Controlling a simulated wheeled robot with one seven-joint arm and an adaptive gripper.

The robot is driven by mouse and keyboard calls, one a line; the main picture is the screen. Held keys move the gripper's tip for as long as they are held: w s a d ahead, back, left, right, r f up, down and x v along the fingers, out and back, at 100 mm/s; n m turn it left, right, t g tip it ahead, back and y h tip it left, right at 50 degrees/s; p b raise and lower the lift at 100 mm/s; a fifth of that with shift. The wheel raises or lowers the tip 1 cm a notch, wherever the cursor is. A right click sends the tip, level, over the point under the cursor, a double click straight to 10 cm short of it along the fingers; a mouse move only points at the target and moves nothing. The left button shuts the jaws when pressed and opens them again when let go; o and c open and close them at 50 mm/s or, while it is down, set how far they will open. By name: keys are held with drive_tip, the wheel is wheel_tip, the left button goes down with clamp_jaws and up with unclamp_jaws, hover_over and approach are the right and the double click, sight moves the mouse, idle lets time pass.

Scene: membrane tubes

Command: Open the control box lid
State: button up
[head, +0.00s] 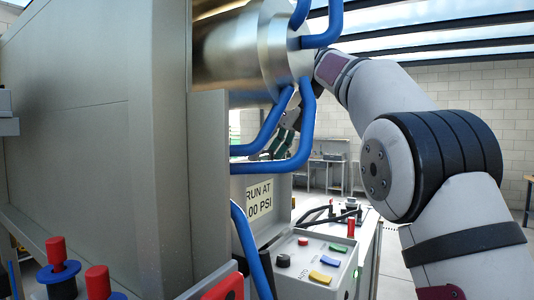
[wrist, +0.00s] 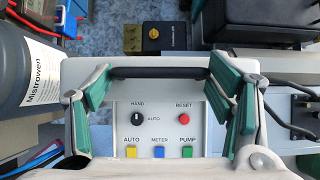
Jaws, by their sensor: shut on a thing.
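The control box (head: 315,262) shows its button face in the head view, with a dark knob and red, green, yellow and blue buttons. The same buttons show below my gripper in the wrist view (wrist: 158,127). A pale panel with a "RUN AT" sign (head: 259,198) stands upright behind the buttons; it looks like the raised lid. A black bar handle (wrist: 158,73) spans between my fingers. My gripper (wrist: 160,95) has its green-padded fingers wide apart, shut on the handle's length. In the head view it is partly hidden behind blue tubes.
Blue tubes (head: 305,130) and a large metal cylinder (head: 240,50) hang close to my arm. A grey cabinet (head: 90,130) fills the left. In the wrist view, a grey bottle (wrist: 35,80) stands left of my gripper and black cables (wrist: 295,105) lie right.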

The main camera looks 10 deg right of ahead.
drive_tip(key=shift+r, duration=0.25)
drive_tip(key=o, duration=1.6)
drive_tip(key=shift+c, duration=0.2)
drive_tip(key=shift+o, duration=0.5)
drive_tip(key=shift+f, duration=0.1)
drive_tip(key=s+d+r, duration=0.4)
drive_tip(key=s+d, duration=0.4)
drive_tip(key=d, duration=0.4)
drive_tip(key=shift+s, duration=0.35)
